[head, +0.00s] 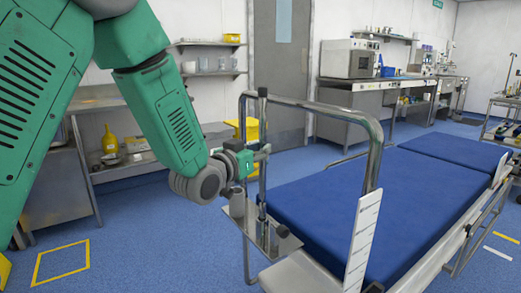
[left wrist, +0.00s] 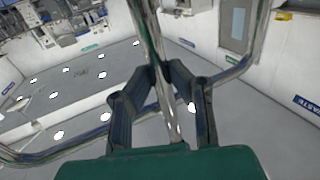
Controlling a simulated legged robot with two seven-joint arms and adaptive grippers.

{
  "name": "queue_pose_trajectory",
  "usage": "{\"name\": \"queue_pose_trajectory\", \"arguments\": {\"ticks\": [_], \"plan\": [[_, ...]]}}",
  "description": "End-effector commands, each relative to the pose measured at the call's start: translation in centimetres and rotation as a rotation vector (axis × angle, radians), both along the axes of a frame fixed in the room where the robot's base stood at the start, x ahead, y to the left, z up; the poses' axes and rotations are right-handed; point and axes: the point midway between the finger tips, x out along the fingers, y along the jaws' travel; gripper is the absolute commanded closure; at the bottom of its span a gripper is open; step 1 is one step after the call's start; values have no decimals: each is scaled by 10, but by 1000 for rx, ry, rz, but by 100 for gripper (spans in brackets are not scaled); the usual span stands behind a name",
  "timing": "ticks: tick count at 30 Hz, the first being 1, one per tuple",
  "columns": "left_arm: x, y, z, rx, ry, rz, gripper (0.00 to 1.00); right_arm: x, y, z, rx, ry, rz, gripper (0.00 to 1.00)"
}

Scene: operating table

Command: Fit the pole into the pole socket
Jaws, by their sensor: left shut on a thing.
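The pole (head: 262,185) is a thin, shiny metal rod with a dark top, standing about upright at the foot end of the bed. My left gripper (head: 263,153) is shut around it at mid-height. In the left wrist view the pole (left wrist: 153,35) runs between the two dark fingers of the gripper (left wrist: 172,78). A metal plate (head: 262,236) at the bed's end carries a short grey cylinder (head: 237,204) that looks like a socket. I cannot tell whether the pole's lower end is in a socket or only above the plate. My right gripper is not in view.
The bed's curved metal rail (head: 325,110) rises close behind the pole. The blue mattress (head: 390,200) stretches to the right, and a white marked strip (head: 362,240) stands at the bed's near corner. Steel shelving (head: 130,160) is at the left. Open floor lies left of the bed.

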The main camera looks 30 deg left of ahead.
Motion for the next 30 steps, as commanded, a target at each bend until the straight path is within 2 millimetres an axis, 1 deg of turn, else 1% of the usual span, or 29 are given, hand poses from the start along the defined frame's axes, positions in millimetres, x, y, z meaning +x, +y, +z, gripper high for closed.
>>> {"name": "queue_pose_trajectory", "arguments": {"ticks": [30], "plan": [[0, 0, -26, 0, -2, 0, 100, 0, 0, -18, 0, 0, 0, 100]]}}
